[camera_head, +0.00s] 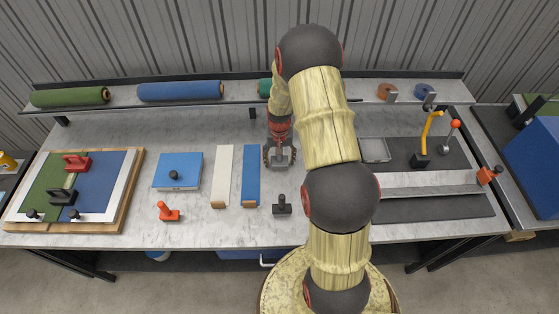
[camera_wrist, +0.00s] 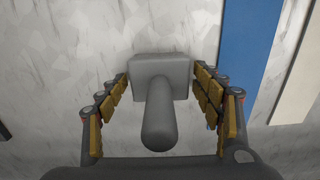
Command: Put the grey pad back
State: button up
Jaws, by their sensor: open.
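The grey pad (camera_wrist: 150,67) is a small block with a thick rounded grey handle (camera_wrist: 158,120). It stands on the marble-like worktop. In the head view the pad (camera_head: 281,160) shows partly between the fingers, right of the blue strip. My gripper (camera_wrist: 165,100) is open, with its fingers on either side of the pad and its handle and gaps left between; the gripper also shows in the head view (camera_head: 280,155). A light grey square plate or tray (camera_head: 375,150) lies on a dark mat to the right, partly beside my arm.
A dark grey handled tool (camera_head: 281,205) stands nearer the front edge. A blue strip (camera_head: 251,175) and a white strip (camera_head: 222,175) lie left of my gripper.

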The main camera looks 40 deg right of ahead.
notch_tip(320, 180, up, 11)
jog(key=shift+r+p, duration=0.1)
jog(key=shift+p, duration=0.4)
jog(key=s+a+r+n+t, duration=0.1)
jog(key=s+a+r+n, duration=0.15)
jog(key=a+r, duration=0.6)
jog(key=s+a+r+n+t, duration=0.1)
jog(key=s+a+r+t, duration=0.3)
jog(key=r, duration=0.8)
jog(key=s+a+r+n, duration=0.2)
jog(key=s+a+r, duration=0.2)
jog(key=s+a, duration=0.2)
jog(key=s+a+r+n, duration=0.2)
jog(key=s+a+r, duration=0.3)
jog(key=s, duration=0.4)
jog(key=shift+a+t, duration=0.3)
jog(key=shift+a, duration=0.35)
notch_tip(320, 180, down, 8)
jog(key=b, duration=0.8)
jog(key=shift+f, duration=0.15)
